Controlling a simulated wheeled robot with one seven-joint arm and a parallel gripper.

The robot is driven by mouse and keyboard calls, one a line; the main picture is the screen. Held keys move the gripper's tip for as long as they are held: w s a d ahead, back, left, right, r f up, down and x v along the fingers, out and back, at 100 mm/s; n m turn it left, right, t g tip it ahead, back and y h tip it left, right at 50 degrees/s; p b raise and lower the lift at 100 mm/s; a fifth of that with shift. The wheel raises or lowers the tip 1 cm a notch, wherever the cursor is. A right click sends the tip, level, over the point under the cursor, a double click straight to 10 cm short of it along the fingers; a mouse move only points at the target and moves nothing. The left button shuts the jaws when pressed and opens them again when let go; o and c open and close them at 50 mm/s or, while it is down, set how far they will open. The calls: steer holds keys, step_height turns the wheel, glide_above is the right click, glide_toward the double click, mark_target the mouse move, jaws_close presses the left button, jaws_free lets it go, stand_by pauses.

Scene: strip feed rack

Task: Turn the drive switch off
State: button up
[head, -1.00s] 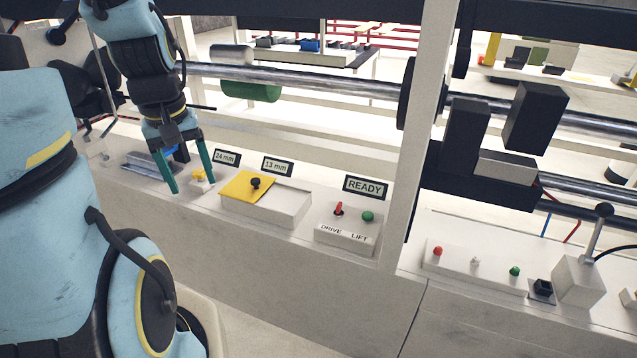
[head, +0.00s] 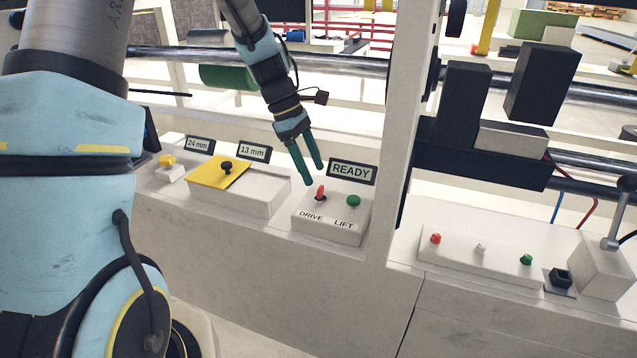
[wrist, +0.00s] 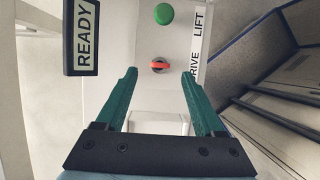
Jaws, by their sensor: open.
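The drive switch (head: 320,191) is a small red lever on a white box labelled DRIVE and LIFT, below a READY display (head: 351,171). In the wrist view the red lever (wrist: 159,66) sits on a dark round base, ahead of and between my fingertips. My gripper (head: 314,176) has green fingers, open and empty, just above the switch and apart from it as far as I can tell. It also shows in the wrist view (wrist: 160,73). The green LIFT button (head: 353,201) is right of the switch.
Left of the box stand a white unit with a yellow plate and black knob (head: 227,168) and a small yellow knob (head: 167,161). A white post (head: 403,140) rises to the right. Beyond it is a panel with red, white and green controls (head: 480,255).

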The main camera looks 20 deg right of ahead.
mark_target(320, 187)
steer(key=shift+x, duration=2.25)
jaws_close()
